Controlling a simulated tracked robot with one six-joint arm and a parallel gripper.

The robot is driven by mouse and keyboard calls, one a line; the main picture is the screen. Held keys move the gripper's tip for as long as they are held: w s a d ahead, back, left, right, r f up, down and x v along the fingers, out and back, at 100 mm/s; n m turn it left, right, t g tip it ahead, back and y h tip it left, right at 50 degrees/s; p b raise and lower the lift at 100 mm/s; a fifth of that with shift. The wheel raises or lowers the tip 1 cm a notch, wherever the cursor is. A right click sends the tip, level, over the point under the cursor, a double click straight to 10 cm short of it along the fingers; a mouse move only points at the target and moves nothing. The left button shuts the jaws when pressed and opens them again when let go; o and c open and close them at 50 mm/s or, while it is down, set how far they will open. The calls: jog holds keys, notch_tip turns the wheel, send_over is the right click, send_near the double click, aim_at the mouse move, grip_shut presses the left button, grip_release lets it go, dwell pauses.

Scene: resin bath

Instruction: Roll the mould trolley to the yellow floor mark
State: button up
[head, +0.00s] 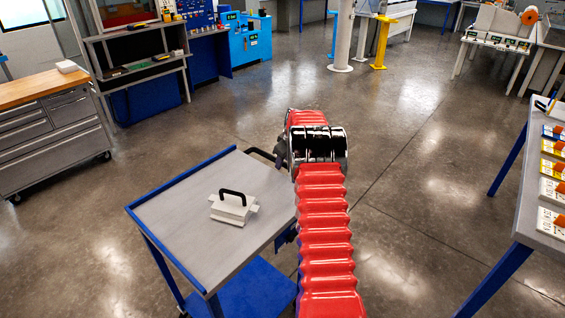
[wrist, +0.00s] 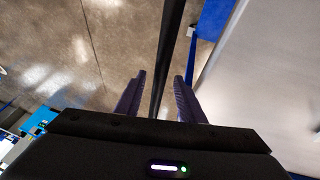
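The mould trolley (head: 165,207) has a grey top with a blue rim and a blue lower shelf, and stands left of my red-sleeved arm. A white mould (head: 232,208) with a black handle sits on its top. The trolley's black push bar (head: 262,154) shows at its far right side, partly hidden by my arm. In the wrist view, my gripper (wrist: 160,76) is open, with its two dark fingers on either side of the black bar (wrist: 169,45). Gaps show between bar and fingers. I see no yellow floor mark in either view.
A grey drawer cabinet (head: 55,130) with a wooden top stands at the left. A table (head: 530,200) with cards is at the right. A white post (head: 342,35) and a yellow stand (head: 381,42) are at the back. The concrete floor between is clear.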

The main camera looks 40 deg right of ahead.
jog(key=v, duration=1.3)
jog(key=shift+s+a+m, duration=0.1)
jog(key=shift+m, duration=0.2)
jog(key=s+a+f+m, duration=0.1)
jog(key=s+a, duration=0.1)
jog(key=s+a+f+m+g, duration=0.1)
jog(key=s+a, duration=0.1)
jog(key=s+a+f+m, duration=0.1)
jog(key=s+a+m, duration=0.1)
jog(key=s, duration=0.1)
jog(key=shift+a+f+g+y, duration=0.15)
jog(key=shift+f+g+y, duration=0.15)
jog(key=shift+g+y, duration=0.1)
jog(key=s+a+r+t, duration=0.1)
jog(key=s+a+r, duration=0.4)
jog(key=s+a, duration=0.4)
jog(key=s+a+r+n, duration=0.1)
jog(key=s+a+r, duration=0.3)
jog(key=s+a, duration=0.5)
jog(key=s+a+r+n+t, duration=0.1)
jog(key=s+a+r, duration=0.4)
jog(key=a, duration=1.5)
jog(key=s, duration=0.5)
jog(key=shift+r+t, duration=0.3)
jog(key=shift+r, duration=0.05)
